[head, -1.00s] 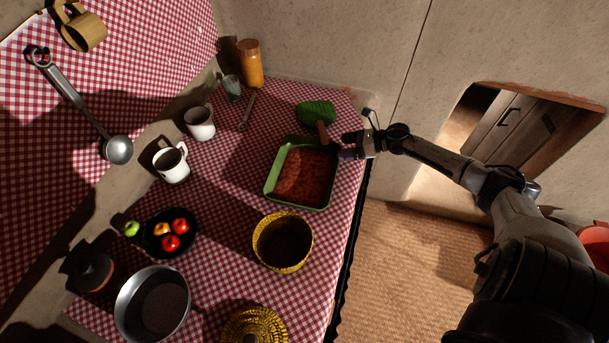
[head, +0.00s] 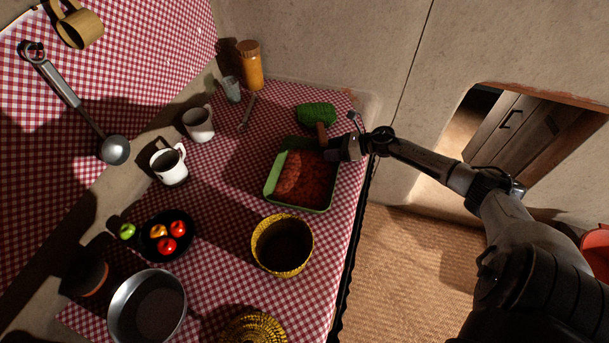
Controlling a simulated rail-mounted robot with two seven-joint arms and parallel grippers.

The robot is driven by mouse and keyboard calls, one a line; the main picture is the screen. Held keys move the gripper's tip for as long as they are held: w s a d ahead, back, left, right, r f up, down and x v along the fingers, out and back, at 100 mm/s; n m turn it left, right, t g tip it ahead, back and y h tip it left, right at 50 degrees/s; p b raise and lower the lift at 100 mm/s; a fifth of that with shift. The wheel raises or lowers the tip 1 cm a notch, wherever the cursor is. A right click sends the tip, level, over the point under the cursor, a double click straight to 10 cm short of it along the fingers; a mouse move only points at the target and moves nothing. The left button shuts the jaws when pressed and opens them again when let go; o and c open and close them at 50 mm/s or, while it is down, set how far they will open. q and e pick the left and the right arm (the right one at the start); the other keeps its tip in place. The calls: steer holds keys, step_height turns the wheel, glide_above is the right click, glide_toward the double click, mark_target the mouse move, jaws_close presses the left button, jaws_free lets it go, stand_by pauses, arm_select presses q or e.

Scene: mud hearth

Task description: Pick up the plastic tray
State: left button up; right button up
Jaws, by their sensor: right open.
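The plastic tray (head: 269,190) is green and rectangular, with a reddish-brown inside or contents. It lies on the red-and-white checked cloth in the middle of the counter. My right gripper (head: 331,151) is at the tray's upper right corner, by the far end of its right rim. Its jaws are open, and they hold nothing that I can see. Whether a finger touches the rim is hard to tell. The gripper hides part of that corner. My left gripper is out of view.
A green vegetable (head: 316,116) lies just beyond the tray, with a brown handle-like piece (head: 322,135) by the corner. A yellow woven basket (head: 283,245) stands in front. White mugs (head: 169,165), a fruit bowl (head: 167,236) and a metal pan (head: 147,308) are on the left.

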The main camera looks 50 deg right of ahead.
steer(key=shift+d+f, duration=0.1)
steer(key=shift+f, duration=0.05)
jaws_close()
stand_by(0.5)
